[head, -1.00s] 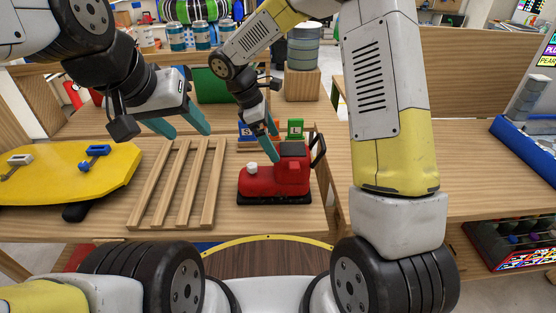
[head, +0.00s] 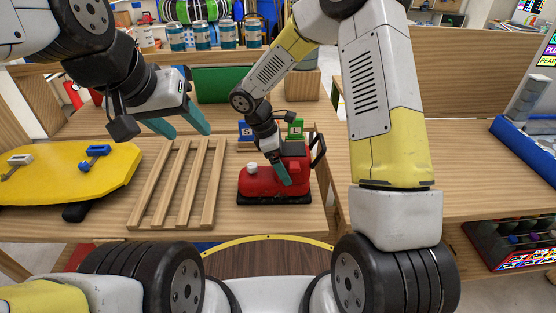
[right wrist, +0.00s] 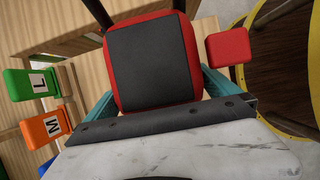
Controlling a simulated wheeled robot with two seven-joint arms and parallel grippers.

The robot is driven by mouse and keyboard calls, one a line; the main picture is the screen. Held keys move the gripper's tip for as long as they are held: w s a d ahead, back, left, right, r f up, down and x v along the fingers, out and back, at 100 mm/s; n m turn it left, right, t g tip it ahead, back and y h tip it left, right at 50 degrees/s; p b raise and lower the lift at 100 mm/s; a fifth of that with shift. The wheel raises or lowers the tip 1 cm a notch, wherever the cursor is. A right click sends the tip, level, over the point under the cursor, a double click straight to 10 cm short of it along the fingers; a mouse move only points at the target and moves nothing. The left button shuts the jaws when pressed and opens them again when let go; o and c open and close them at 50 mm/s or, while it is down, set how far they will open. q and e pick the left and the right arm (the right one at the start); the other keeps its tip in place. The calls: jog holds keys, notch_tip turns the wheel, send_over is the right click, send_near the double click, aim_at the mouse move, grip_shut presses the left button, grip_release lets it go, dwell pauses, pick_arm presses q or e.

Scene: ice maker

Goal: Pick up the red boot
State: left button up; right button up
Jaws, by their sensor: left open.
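The red boot (head: 258,186) stands upright on the table, with a black sole, a white knob on the toe and a black loop at its right. My right gripper (head: 283,174) is down at the boot, in front of its taller part in the head view. In the right wrist view the boot's black-topped red shaft (right wrist: 152,62) lies between the two teal fingers, which are apart on either side; whether they touch it is unclear. A small red block (right wrist: 228,46) sticks out beside it. My left gripper (head: 180,125) is open and empty above the wooden slats.
A wooden slatted rack (head: 178,185) lies left of the boot, and a yellow board (head: 65,180) lies further left. Blue (head: 246,131) and green (head: 295,129) letter blocks stand behind the boot. An orange block (right wrist: 45,128) shows in the right wrist view.

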jog(key=c, duration=1.8)
jog(key=shift+o, duration=0.2)
jog(key=shift+r, duration=0.1)
